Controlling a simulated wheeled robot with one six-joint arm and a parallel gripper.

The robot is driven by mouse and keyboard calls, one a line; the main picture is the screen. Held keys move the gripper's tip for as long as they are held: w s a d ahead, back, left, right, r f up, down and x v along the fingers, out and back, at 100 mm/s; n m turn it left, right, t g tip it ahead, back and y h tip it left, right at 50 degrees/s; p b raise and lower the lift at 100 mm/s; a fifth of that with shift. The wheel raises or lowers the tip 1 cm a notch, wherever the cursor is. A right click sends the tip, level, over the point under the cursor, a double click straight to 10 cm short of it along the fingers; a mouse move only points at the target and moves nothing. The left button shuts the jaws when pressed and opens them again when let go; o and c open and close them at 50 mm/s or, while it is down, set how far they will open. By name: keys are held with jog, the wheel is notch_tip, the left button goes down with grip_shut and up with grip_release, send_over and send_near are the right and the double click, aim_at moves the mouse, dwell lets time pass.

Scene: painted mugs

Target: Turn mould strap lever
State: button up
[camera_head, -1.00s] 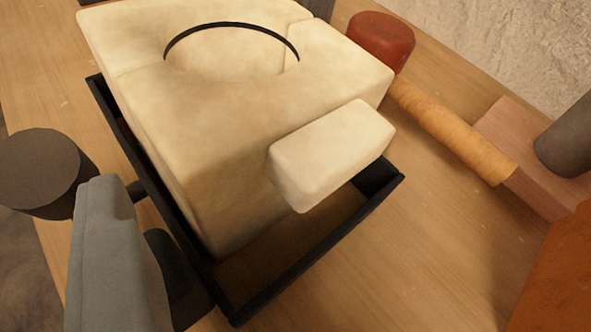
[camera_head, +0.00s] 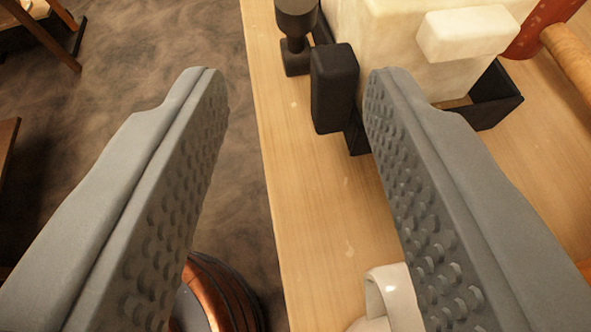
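The cream mould (camera_head: 395,45) stands at the upper right of the view, partly cut off by the top edge, with a pale block (camera_head: 468,33) jutting from its side. A black strap frame (camera_head: 495,98) runs around its lower part. On its left side are a dark upright block (camera_head: 335,88) and a dark knob on a stem (camera_head: 296,22); I cannot tell which of them is the strap lever. My gripper (camera_head: 293,88) is open and empty, its ribbed grey fingers wide apart. In the picture, the dark block appears between the fingertips, nearer the right one; no contact shows.
The wooden table (camera_head: 320,215) has its left edge below the gap between my fingers, with brown floor beyond. A white mug (camera_head: 395,297) is at the bottom, partly behind the right finger. A copper-coloured round object (camera_head: 222,290) is at bottom left. A red-brown object (camera_head: 540,25) stands right of the mould.

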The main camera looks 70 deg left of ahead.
grip_shut()
jog(key=r+n+g+h, duration=0.1)
jog(key=n+g+h, duration=0.35)
jog(key=g, duration=0.25)
send_over(296, 29)
jog(key=s+d, duration=0.2)
jog(key=s, duration=0.1)
jog(key=w+a+r+h, duration=0.4)
jog(key=a+r+h, duration=0.25)
jog(key=a, duration=0.35)
jog(key=shift+t, duration=0.4)
jog(key=shift+w+d+f, duration=0.1)
jog(key=shift+d+f, duration=0.55)
jog(key=shift+f, duration=1.3)
jog(key=shift+s+d+f, duration=0.1)
jog(key=shift+d+f, duration=0.5)
jog(key=shift+f, duration=1.35)
jog(key=shift+w+d+f, duration=0.1)
jog(key=shift+d+f, duration=0.55)
jog(key=shift+f, duration=1.3)
